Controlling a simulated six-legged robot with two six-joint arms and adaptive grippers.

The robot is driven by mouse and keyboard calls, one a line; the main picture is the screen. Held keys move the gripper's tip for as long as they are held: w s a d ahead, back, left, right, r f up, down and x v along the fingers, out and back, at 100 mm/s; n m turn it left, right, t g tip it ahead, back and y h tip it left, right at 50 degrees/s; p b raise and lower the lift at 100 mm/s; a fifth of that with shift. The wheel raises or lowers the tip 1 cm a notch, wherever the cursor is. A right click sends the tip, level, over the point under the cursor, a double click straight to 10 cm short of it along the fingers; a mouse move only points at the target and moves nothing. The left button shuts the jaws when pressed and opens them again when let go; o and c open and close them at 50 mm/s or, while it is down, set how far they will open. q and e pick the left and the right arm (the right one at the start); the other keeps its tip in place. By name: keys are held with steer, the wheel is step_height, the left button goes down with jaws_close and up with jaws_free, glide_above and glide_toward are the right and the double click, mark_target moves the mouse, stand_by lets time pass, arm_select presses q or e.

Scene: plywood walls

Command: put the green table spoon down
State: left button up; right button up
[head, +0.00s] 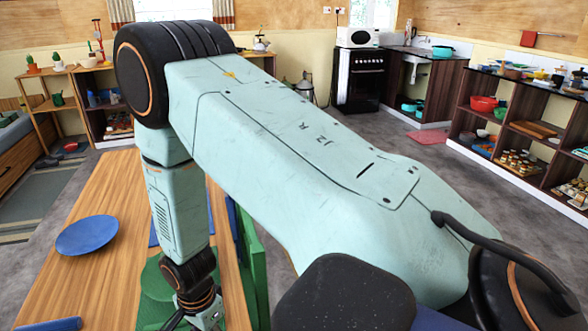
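I cannot make out a green table spoon in the head view. My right arm reaches in from the lower right across the middle of the view and bends down over the wooden table (105,215). Its wrist is at the bottom edge of the picture, and the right gripper's fingers cannot be made out there. My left arm and gripper do not show. A green round thing (153,284) on the table is partly hidden behind my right arm.
A blue plate (87,235) lies on the table's left part, and a blue item (50,325) lies at the lower left. A green chair (250,255) stands at the table's right side. Shelves (530,130), an oven (361,78) and a microwave (357,37) are farther back.

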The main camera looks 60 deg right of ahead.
steer(key=s+f+n, duration=0.2)
steer(key=s+n, duration=0.6)
steer(key=s, duration=0.3)
steer(key=s+f+n, duration=0.3)
steer(key=s+n, duration=0.5)
steer(key=s, duration=0.3)
steer(key=shift+s+a+n, duration=0.2)
steer(key=shift+a+n, duration=0.05)
steer(key=shift+n, duration=0.15)
